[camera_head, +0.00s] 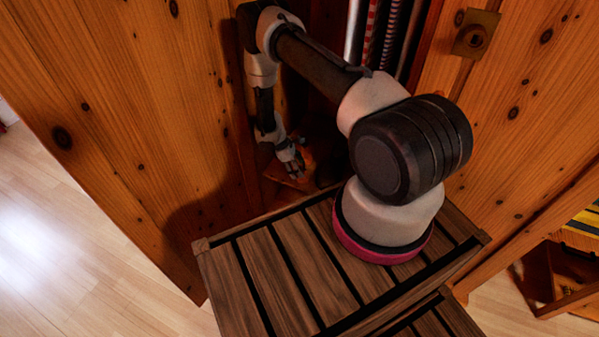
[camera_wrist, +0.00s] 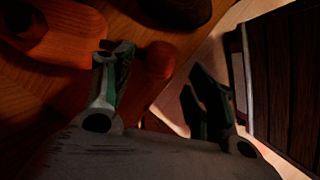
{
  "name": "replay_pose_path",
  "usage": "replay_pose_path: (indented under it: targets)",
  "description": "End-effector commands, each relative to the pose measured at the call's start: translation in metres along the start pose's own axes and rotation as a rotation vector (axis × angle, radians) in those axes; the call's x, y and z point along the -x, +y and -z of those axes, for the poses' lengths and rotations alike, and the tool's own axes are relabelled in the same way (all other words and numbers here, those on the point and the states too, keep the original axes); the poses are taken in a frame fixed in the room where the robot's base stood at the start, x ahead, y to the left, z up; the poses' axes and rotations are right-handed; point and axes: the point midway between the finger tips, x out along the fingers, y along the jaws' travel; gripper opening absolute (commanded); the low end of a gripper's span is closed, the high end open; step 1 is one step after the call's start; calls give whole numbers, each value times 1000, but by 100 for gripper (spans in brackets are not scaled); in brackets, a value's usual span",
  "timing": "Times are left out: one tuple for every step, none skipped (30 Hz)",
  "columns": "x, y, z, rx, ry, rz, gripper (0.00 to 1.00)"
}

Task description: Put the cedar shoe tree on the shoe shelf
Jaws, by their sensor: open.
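My gripper (camera_head: 292,165) is low inside the wooden cabinet in the head view, fingers pointing down. In the wrist view my gripper (camera_wrist: 157,62) is open, with its two fingers apart. An orange-red wooden piece, which looks like the cedar shoe tree (camera_wrist: 70,36), lies at upper left in the wrist view. A rounded reddish end (camera_wrist: 160,58) shows beside the left finger, in the gap; the finger hides whether it joins that piece. In the head view an orange-brown patch (camera_head: 298,181) lies under the fingers, partly hidden. I cannot clearly identify the shoe shelf.
Knotty wood panels (camera_head: 150,110) stand left and right of the opening. Striped hanging items (camera_head: 392,35) are at the back. A dark rounded object (camera_wrist: 178,8) is at the top of the wrist view. Pale floor (camera_head: 60,240) is clear at left. A low wooden rack (camera_head: 560,285) stands at right.

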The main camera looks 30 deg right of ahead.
Motion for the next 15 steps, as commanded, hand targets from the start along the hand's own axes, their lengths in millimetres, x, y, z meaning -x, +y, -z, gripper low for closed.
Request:
replay_pose_path:
  targets:
    - [10, 1, 0, 1, 0, -2, 57]
    - [15, 0, 0, 0, 0, -1, 57]
    - [22, 0, 0, 1, 1, -2, 57]
    - [26, 0, 0, 1, 0, -2, 57]
    - [30, 0, 0, 1, 0, -2, 57]
    - [34, 0, 0, 0, 0, -1, 57]
    - [37, 0, 0, 0, 0, -1, 57]
    - [39, 0, 0, 1, 0, 0, 57]
    - [41, 0, 0, 1, 0, 0, 57]
    - [42, 0, 0, 1, 0, 1, 57]
    - [42, 0, 0, 1, 0, 1, 57]
    - [42, -1, 0, 1, -1, 1, 57]
    - [42, -1, 0, 1, -1, 1, 57]
    - [42, -1, 0, 1, -1, 1, 57]
    - [42, 0, 0, 1, -1, 1, 57]
